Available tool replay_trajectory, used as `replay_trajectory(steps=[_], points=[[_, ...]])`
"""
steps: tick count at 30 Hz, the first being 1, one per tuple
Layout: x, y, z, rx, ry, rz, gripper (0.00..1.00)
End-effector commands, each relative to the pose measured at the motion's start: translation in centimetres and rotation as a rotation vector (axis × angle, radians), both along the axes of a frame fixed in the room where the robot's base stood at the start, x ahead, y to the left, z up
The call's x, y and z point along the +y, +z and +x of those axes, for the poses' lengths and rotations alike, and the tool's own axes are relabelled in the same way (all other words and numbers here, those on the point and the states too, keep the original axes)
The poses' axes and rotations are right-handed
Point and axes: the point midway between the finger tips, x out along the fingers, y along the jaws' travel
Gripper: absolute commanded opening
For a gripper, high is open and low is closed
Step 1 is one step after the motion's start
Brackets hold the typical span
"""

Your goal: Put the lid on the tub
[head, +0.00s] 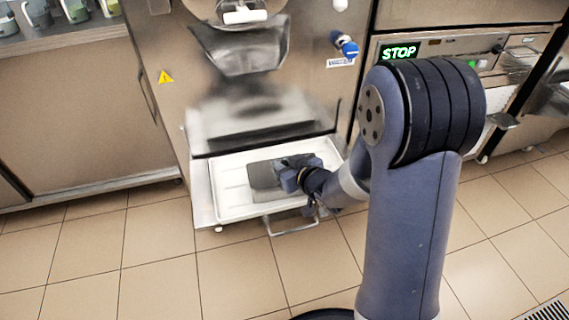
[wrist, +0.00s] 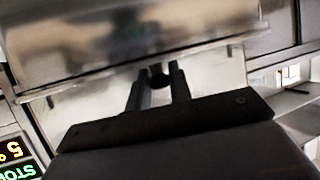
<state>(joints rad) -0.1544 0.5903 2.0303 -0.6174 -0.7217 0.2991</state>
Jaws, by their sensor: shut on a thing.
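A flat dark grey piece, which looks like the lid (head: 263,174), is at the left of my gripper (head: 289,176) in the head view. A lighter grey body under it, apparently the tub (head: 267,196), sits in the white tray. I cannot tell whether the lid rests on the tub or is just above it. In the wrist view my gripper (wrist: 158,72) is shut, with a small dark round piece between the fingertips, perhaps the lid's grip. The rest of the lid and the tub cannot be made out there.
The white tray (head: 228,205) stands low at the front of the steel freezer (head: 180,85), whose body overhangs it. A wire handle (head: 292,230) sticks out in front. A counter with containers (head: 40,14) is at the left. Tiled floor in front is clear.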

Motion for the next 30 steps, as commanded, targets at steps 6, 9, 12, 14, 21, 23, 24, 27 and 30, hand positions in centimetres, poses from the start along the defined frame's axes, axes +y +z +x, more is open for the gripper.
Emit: replay_trajectory(steps=[6, 9, 12, 14, 21, 23, 24, 27, 30], points=[[0.0, -0.04, 0.0, 0.0, 0.0, 0.0, 0.0], [0.0, -0.09, 0.01, 0.0, 0.0, 0.0, 0.0], [0.0, -0.12, 0.0, 0.0, 0.0, 0.0, 0.0], [0.0, -0.14, 0.01, 0.0, 0.0, 0.0, 0.0], [0.0, -0.17, 0.0, 0.0, 0.0, 0.0, 0.27], [0.0, -0.17, 0.0, 0.0, 0.0, 0.0, 0.32], [0.0, -0.17, 0.0, 0.0, 0.0, 0.0, 0.36], [0.0, -0.18, 0.0, 0.0, 0.0, 0.0, 0.44], [0.0, -0.18, 0.0, 0.0, 0.0, 0.0, 0.49]])
